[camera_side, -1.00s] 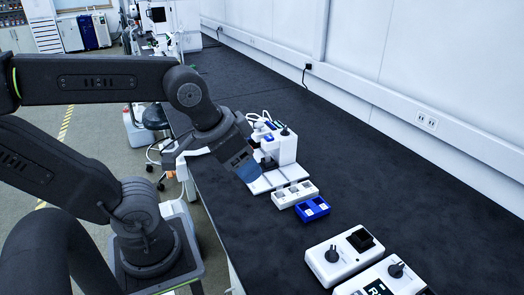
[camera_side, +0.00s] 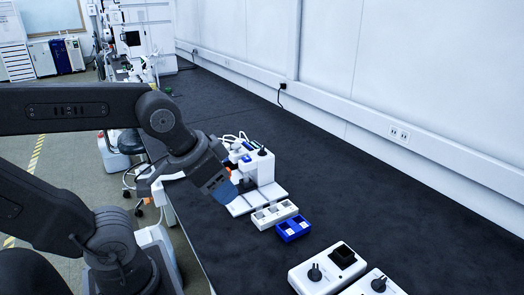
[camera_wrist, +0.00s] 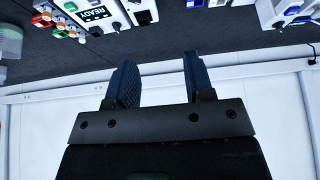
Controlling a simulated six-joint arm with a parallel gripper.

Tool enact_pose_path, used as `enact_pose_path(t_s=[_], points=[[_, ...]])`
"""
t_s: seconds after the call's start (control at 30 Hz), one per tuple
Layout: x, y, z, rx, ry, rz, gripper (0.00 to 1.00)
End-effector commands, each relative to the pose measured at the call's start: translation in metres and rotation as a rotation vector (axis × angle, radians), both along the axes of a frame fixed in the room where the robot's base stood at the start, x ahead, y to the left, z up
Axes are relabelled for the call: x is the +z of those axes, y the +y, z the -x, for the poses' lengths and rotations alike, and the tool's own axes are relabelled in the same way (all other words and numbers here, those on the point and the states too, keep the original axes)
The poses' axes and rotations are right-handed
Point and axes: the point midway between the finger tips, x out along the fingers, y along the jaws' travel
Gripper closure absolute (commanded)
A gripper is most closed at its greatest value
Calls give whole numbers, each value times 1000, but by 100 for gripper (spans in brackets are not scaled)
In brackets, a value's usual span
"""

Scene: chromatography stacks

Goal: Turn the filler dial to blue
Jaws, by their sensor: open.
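A white machine (camera_side: 266,168) with a black knob on top and blue parts stands on the dark bench, on a white base plate. In front, a white box (camera_side: 304,276) has a black pointer dial (camera_side: 314,272) and a dark square socket. A second white box has another black dial (camera_side: 379,284) at the bottom edge. I cannot tell which dial is the filler's, and no blue mark beside a dial is readable. My gripper (camera_side: 226,190) is open and empty, tilted down beside the white machine. Its two blue fingers (camera_wrist: 162,80) show apart in the wrist view.
A white tray (camera_side: 272,214) and a blue tray (camera_side: 293,229) with compartments sit between the machine and the boxes. The wrist view shows a box with a READY display (camera_wrist: 95,14) and coloured buttons (camera_wrist: 62,27) at upper left. The bench by the wall is clear.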

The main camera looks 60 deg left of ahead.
Motion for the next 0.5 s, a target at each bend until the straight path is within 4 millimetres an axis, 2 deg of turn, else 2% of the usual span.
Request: enact_pose_path(t_s=[0.13, 0.27, 0.37, 0.5], points=[[13, 12, -28, 66, 12, 1, 58], [29, 39, -77, 181, 30, 6, 58], [37, 68, -120, 279, 41, 10, 58], [35, 118, -176, 414, 55, 17, 58]])
